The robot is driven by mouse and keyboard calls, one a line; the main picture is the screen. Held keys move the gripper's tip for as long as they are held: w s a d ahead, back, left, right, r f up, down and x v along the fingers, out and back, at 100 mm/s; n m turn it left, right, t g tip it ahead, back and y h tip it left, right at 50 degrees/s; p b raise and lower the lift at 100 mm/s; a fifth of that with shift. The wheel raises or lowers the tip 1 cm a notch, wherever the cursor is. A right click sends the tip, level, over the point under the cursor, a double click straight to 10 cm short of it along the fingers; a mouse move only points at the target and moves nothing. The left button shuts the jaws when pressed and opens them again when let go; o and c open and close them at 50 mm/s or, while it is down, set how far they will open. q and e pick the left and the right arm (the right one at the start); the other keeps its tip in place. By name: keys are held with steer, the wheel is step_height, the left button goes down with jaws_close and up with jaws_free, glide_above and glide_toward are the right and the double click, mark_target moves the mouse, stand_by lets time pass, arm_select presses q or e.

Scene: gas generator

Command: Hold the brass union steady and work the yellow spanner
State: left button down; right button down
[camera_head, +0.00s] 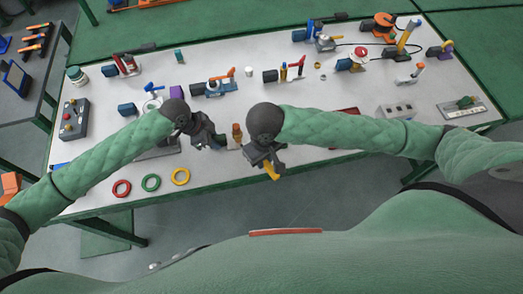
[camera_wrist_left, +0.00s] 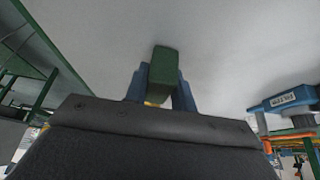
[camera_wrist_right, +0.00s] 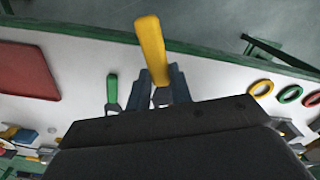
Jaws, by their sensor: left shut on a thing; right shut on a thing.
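The yellow spanner's handle (camera_wrist_right: 152,50) sticks out between the fingers of my right gripper (camera_wrist_right: 160,88). In the head view the yellow handle (camera_head: 272,173) points down toward the table's front edge from my right gripper (camera_head: 268,160). My left gripper (camera_head: 215,142) is left of it. In the left wrist view my left gripper (camera_wrist_left: 160,92) is shut on a dark green block-like piece (camera_wrist_left: 164,68), with a yellow or brass-coloured bit showing below it. I cannot make out the brass union clearly. An orange-brown upright piece (camera_head: 237,131) stands between the two grippers.
A green-handled tool (camera_wrist_right: 112,88) lies beside the yellow handle in the right wrist view. Red (camera_head: 121,188), green (camera_head: 151,183) and yellow (camera_head: 180,176) rings lie at the table's front left. A control box (camera_head: 74,119) stands at the left, and several tools fill the back.

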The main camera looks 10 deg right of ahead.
steer(key=shift+s+d+f, duration=0.15)
steer(key=shift+s+f, duration=0.1)
steer(key=shift+s, duration=0.1)
steer(key=shift+w+a+f, duration=0.3)
steer(key=shift+w+f, duration=0.4)
steer(key=shift+f, duration=0.05)
steer(key=shift+w+a+f, duration=0.3)
steer(key=shift+w+f, duration=0.4)
steer(key=shift+f, duration=0.05)
steer(key=shift+w+a, duration=0.3)
steer(key=shift+w, duration=0.5)
steer(key=shift+w+a, duration=0.35)
steer(key=shift+w, duration=0.4)
steer(key=shift+w+a, duration=0.3)
steer(key=shift+w, duration=0.5)
steer(key=shift+s+d, duration=0.1)
steer(key=shift+s, duration=0.05)
steer(key=shift+n, duration=0.3)
steer(key=shift+s+d, duration=0.3)
steer(key=shift+s, duration=0.5)
steer(key=shift+s+d, duration=0.35)
steer(key=shift+s, duration=0.45)
steer(key=shift+s+d, duration=0.3)
steer(key=shift+s, duration=0.5)
steer(key=shift+r, duration=2.5)
